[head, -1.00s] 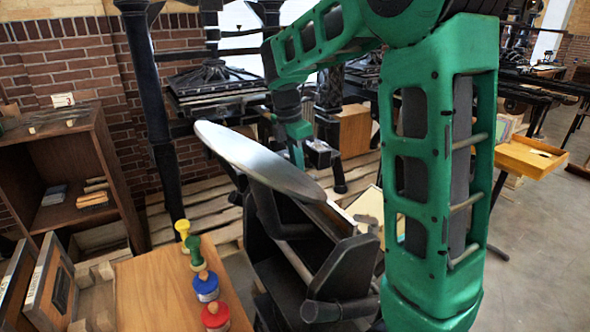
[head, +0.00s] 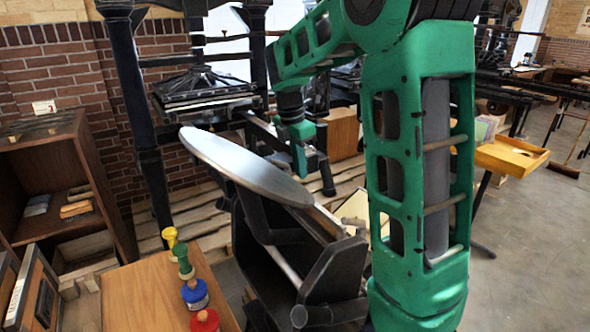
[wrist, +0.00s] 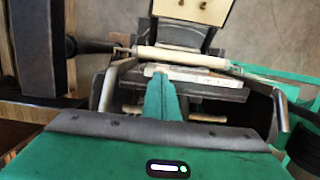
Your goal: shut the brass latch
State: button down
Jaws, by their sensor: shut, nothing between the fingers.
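I cannot pick out the brass latch with certainty in either view. The hand press with a round metal disc (head: 245,163) stands in the middle of the head view, tilted, on a dark frame. My gripper (head: 300,165) hangs just behind the disc, pointing down, its tips partly hidden there. In the wrist view, my gripper's green fingers (wrist: 161,75) are together and empty. They end over a white lettered bar (wrist: 190,75). A pale roller (wrist: 182,56) lies just beyond it, and a cream panel (wrist: 200,10) with small brown spots is at the top.
A wooden table (head: 160,295) with several coloured-topped handles stands at front left, beside a brown shelf (head: 60,160). A larger black press (head: 205,90) is behind. A yellow tray (head: 512,157) is at right. Open floor (head: 540,250) lies at front right.

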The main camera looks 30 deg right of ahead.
jog(key=shift+d, duration=0.1)
jog(key=shift+d+r, duration=0.3)
jog(key=shift+d, duration=0.35)
jog(key=d+r, duration=0.6)
jog(key=d, duration=0.1)
jog(key=shift+d+r, duration=0.2)
jog(key=shift+d, duration=0.15)
dwell(0.5)
